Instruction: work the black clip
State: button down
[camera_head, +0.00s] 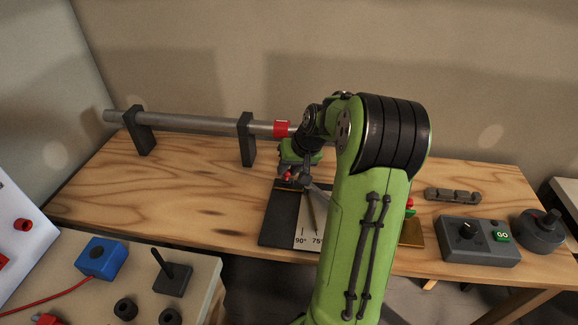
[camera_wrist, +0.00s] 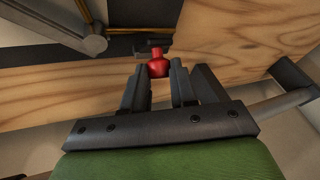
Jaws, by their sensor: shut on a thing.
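In the wrist view, a red knob (camera_wrist: 158,66) sits between the two fingertips of my gripper (camera_wrist: 159,72). The knob joins a small dark part (camera_wrist: 150,47) just beyond it, which may be the black clip; I cannot tell its exact shape. My gripper is shut on the red knob. In the head view, my gripper (camera_head: 290,172) is low over the bench at the back end of a dark board with angle marks, where a little red shows. My arm hides part of this spot.
A grey pipe (camera_head: 190,123) with a red collar (camera_head: 281,129) runs behind on two dark stands. The angle board (camera_head: 278,222) lies in front. A control box (camera_head: 477,240) with a green GO button is at right.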

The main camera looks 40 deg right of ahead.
jog(key=p, duration=0.1)
jog(key=r+p, duration=0.1)
jog(key=p, duration=0.1)
jog(key=shift+w+d+g+y, duration=0.2)
jog(key=shift+d+g+y, duration=0.05)
jog(key=shift+g+y, duration=0.15)
jog(key=p, duration=0.2)
jog(key=y+p, duration=0.1)
jog(key=p, duration=0.2)
jog(key=shift+w+d+f+g, duration=0.1)
jog(key=shift+w+d+g, duration=0.15)
jog(key=shift+d+g, duration=0.15)
jog(key=shift+w+d+f+m+g+y+p, duration=0.1)
jog(key=shift+w+d+m+g+y+p, duration=0.3)
jog(key=shift+p, duration=0.85)
jog(key=shift+s+f+y+p, duration=0.1)
jog(key=shift+f+y+p, duration=0.2)
jog(key=shift+p, duration=0.25)
jog(key=shift+a, duration=0.1)
jog(key=c, duration=0.9)
grip_release()
